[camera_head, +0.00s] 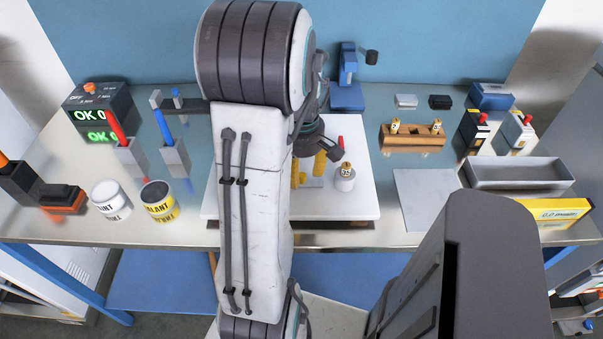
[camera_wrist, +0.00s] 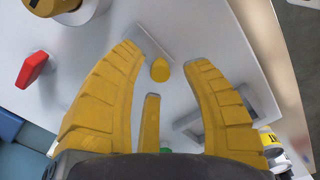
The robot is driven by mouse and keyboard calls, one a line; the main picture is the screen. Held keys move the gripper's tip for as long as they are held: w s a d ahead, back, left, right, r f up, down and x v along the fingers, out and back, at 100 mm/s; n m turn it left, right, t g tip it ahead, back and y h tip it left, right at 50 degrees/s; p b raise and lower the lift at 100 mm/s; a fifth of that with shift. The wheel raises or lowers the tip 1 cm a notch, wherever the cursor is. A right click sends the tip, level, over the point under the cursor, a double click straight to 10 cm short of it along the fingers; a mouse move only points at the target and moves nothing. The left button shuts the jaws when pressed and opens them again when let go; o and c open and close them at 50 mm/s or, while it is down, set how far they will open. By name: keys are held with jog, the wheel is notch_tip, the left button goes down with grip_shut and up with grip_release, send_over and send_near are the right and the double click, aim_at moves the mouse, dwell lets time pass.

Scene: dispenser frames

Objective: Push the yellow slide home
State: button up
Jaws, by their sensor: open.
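A small yellow rounded knob (camera_wrist: 160,70), which looks like the end of the yellow slide, shows in the wrist view beside a flat grey bar (camera_wrist: 153,43) on the white board (camera_wrist: 105,50). My gripper (camera_wrist: 166,60) is open, with its yellow fingers spread left and right of the knob. I cannot tell whether any finger touches it. In the head view my gripper (camera_head: 308,178) is low over the white board (camera_head: 362,205), largely hidden by my arm. The slide cannot be made out there.
A white jar with a brass-coloured top (camera_head: 345,180) stands close right of my gripper, with a red piece (camera_head: 341,142) behind it. A grey frame (camera_wrist: 188,122) lies on the board near my right finger. Two cans (camera_head: 158,202) stand left of the board.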

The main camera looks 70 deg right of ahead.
jog(key=shift+f, duration=0.65)
jog(key=shift+c, duration=0.2)
grip_shut()
